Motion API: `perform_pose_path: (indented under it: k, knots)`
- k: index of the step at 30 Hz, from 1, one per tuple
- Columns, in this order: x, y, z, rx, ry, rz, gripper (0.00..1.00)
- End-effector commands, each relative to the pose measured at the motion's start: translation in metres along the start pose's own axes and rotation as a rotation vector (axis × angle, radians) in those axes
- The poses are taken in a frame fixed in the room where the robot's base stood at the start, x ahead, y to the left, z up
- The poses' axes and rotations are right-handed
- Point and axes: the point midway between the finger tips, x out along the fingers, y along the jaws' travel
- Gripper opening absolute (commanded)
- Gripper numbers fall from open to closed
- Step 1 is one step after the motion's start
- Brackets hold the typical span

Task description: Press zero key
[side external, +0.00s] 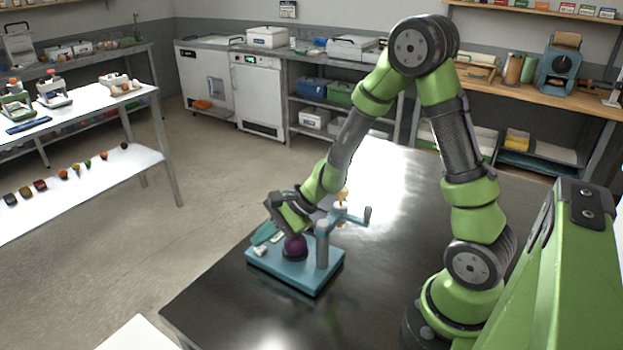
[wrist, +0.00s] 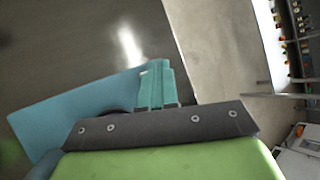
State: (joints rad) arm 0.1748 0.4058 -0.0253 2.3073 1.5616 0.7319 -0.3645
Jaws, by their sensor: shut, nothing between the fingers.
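A blue base plate (side external: 298,273) lies on the dark table and also shows in the wrist view (wrist: 55,110). It carries a dark purple round body (side external: 295,247), a blue-grey post with a side arm (side external: 322,250), and small pale pieces (side external: 260,250) at its left corner. I cannot make out which part is the zero key. My gripper (side external: 258,238) is over the left part of the plate, tilted down, with teal fingers. In the wrist view my gripper's fingers (wrist: 156,72) are together and empty above the plate's edge. Whether the fingertips touch anything is unclear.
The dark table (side external: 420,195) is clear around the plate. A white bench (side external: 75,115) with small devices stands at the left, across the floor.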

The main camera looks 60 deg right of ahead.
Motion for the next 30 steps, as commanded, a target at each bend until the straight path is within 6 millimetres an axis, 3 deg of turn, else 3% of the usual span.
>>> perform_pose_path:
  k: [30]
  knots:
    - [0.0088, 0.0099, -0.0075, -0.004, 0.006, 0.011, 0.0]
